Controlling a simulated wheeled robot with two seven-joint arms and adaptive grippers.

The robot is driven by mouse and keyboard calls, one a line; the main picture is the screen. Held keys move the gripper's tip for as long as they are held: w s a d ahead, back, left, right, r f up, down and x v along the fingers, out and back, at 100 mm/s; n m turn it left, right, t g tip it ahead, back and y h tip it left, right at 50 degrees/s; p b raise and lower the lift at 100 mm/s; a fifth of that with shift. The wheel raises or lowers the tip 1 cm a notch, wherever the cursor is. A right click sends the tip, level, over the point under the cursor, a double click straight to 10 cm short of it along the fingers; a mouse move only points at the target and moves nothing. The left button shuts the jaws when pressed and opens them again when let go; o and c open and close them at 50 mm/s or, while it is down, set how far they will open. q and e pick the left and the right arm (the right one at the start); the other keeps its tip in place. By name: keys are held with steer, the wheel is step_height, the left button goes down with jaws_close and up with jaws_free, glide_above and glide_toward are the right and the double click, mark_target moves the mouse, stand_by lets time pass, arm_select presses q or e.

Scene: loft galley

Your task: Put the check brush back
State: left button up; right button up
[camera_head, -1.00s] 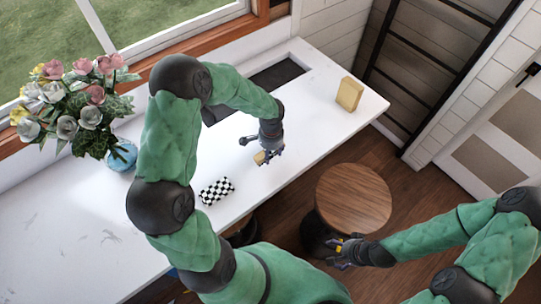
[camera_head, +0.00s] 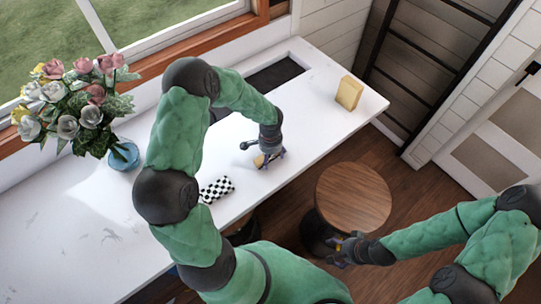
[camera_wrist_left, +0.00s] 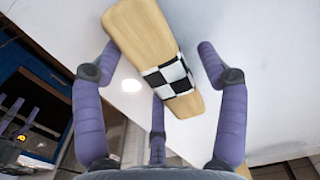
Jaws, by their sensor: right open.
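The check brush, a pale wooden block with a black-and-white checkered band (camera_wrist_left: 150,45), lies below my left gripper in the left wrist view. In the head view only a small tan part of it (camera_head: 259,161) shows at the fingers, on the white counter. My left gripper (camera_head: 268,160) is over it; in the left wrist view its purple fingers (camera_wrist_left: 157,55) are spread to either side of the brush, with a gap at the right finger. My right gripper (camera_head: 345,249) is open and empty beside the round stool.
A checkered black-and-white block (camera_head: 216,190) lies on the counter (camera_head: 100,235) near its front edge. A tan block (camera_head: 348,93) stands at the far right end. A dark recess (camera_head: 275,75) lies behind. Flowers stand in a blue vase (camera_head: 123,155) at left; a wooden stool (camera_head: 353,197) is in front.

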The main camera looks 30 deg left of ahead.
arm_select(q)
steer(key=shift+r, duration=0.15)
step_height(320, 180, up, 12)
steer(key=shift+b, duration=0.3)
steer(key=shift+d, duration=0.1)
stand_by(0.7)
